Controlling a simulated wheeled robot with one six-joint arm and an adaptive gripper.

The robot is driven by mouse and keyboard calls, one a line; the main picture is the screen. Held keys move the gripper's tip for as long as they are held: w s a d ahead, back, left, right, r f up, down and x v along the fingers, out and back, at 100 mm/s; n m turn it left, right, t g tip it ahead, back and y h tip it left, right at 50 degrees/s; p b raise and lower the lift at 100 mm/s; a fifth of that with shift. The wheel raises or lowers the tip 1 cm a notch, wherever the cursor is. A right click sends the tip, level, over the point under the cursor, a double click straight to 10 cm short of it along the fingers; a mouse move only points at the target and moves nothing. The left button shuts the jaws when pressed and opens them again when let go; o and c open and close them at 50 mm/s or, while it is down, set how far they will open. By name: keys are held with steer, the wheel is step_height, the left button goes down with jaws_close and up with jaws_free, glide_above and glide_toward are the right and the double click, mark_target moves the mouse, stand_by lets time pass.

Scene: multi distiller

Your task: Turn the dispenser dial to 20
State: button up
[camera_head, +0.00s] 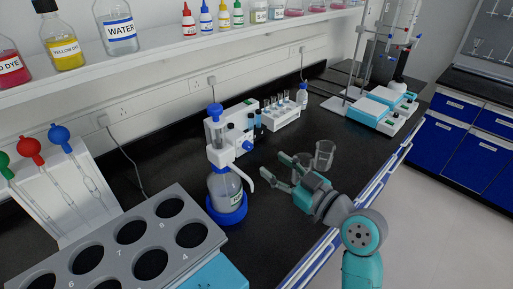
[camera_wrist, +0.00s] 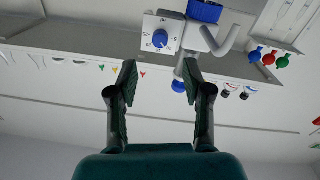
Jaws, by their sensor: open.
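The dispenser (camera_head: 218,145) is a white pump head with a blue cap and a white spout, on a clear bottle (camera_head: 226,190) in a blue base. Its blue dial (camera_head: 247,146) faces my gripper. In the wrist view, which is upside down, the dial (camera_wrist: 160,39) sits on a white plate with numbers around it; its exact setting is too small to read. My gripper (camera_head: 276,167) is open and empty, right of the dispenser and apart from it. In the wrist view the dial lies beyond the gap between the fingertips (camera_wrist: 160,75).
A glass beaker (camera_head: 325,155) stands just beyond my gripper. A rack of tubes (camera_head: 281,115) is behind. A grey holder with numbered holes (camera_head: 115,245) fills the front left. A shelf (camera_head: 165,50) with bottles runs above. The black bench (camera_head: 262,215) is bare in front of the gripper.

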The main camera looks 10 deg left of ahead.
mark_target(250, 148)
steer(key=x, duration=0.8)
steer(key=shift+w+a, duration=0.15)
steer(key=shift+c, duration=0.3)
jaws_close()
